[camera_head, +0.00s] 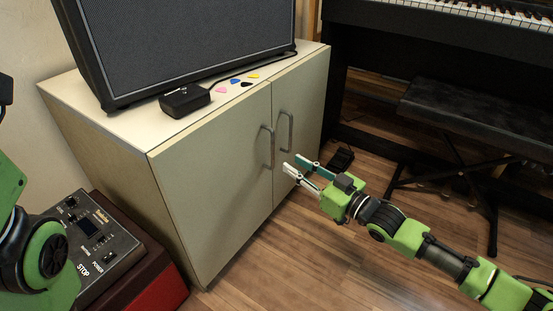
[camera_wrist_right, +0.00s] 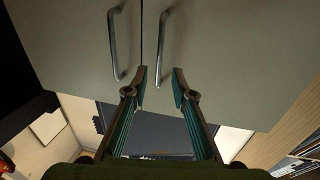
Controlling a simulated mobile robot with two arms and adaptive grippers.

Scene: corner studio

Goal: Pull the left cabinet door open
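The pale cabinet has a left door (camera_head: 212,180) and a right door (camera_head: 307,100), both flush in the front. The left door has a vertical metal bar handle (camera_head: 271,148); the right door's similar handle (camera_head: 290,130) is close beside it. My right gripper (camera_head: 292,163) is open and empty, its fingertips just right of the left handle's lower end, seemingly apart from it. In the right wrist view the open fingers (camera_wrist_right: 161,82) point at the doors, with one handle (camera_wrist_right: 162,48) ahead between them and another (camera_wrist_right: 115,45) further left. My left gripper is out of view.
A speaker (camera_head: 190,45) and a small black box (camera_head: 185,100) stand on the cabinet top. A control box with a STOP label (camera_head: 95,240) sits at the cabinet's left. A bench (camera_head: 475,110) and a piano (camera_head: 440,35) are at right. Wooden floor (camera_head: 300,250) is clear before the doors.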

